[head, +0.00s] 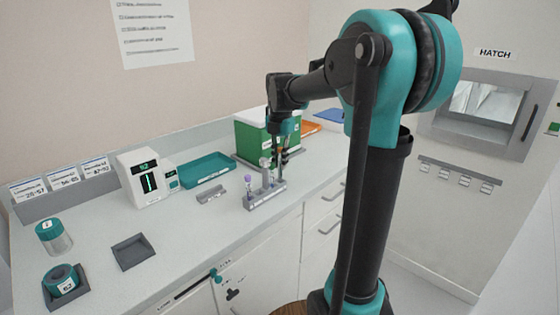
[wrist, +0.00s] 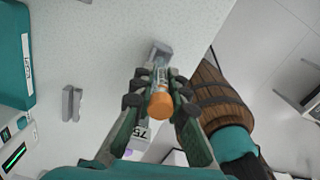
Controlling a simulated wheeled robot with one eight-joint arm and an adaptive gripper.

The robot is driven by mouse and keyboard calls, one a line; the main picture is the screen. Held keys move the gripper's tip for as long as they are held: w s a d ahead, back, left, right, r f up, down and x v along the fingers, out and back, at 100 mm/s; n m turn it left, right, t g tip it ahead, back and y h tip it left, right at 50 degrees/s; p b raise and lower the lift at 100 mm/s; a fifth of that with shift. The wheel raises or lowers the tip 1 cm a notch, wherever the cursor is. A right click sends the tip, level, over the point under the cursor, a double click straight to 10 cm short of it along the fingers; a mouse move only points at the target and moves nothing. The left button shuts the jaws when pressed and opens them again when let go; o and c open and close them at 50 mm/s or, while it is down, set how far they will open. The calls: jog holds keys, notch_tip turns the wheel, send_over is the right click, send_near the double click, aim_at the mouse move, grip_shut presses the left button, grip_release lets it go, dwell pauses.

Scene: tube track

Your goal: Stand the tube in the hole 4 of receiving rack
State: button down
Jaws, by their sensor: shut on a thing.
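My gripper (wrist: 160,98) is shut on the tube, whose orange cap (wrist: 160,106) faces the wrist camera between the fingers. In the head view, my gripper (head: 281,155) is over the far end of a grey rack (head: 264,198) on the counter. The rack (wrist: 161,48) also shows beyond the fingers in the wrist view. A purple-capped tube (head: 248,182) stands at the rack's near end. The fingers and tube hide part of the rack, so I cannot tell whether the held tube's lower end is inside a hole or above it.
A small grey holder (head: 211,194) lies left of the rack, with a teal tray (head: 206,170) behind it. A green box (head: 252,136) stands behind my gripper. A white device (head: 146,178) is farther left. The counter's front edge runs close beside the rack.

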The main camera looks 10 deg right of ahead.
aim_at(280, 178)
jog(key=shift+f, duration=1.05)
dwell(0.9)
jog(key=shift+f, duration=0.35)
jog(key=shift+f, duration=0.15)
jog(key=c, duration=1.4)
grip_release()
jog(key=shift+c, duration=0.2)
notch_tip(280, 178, up, 12)
jog(key=shift+r, duration=0.1)
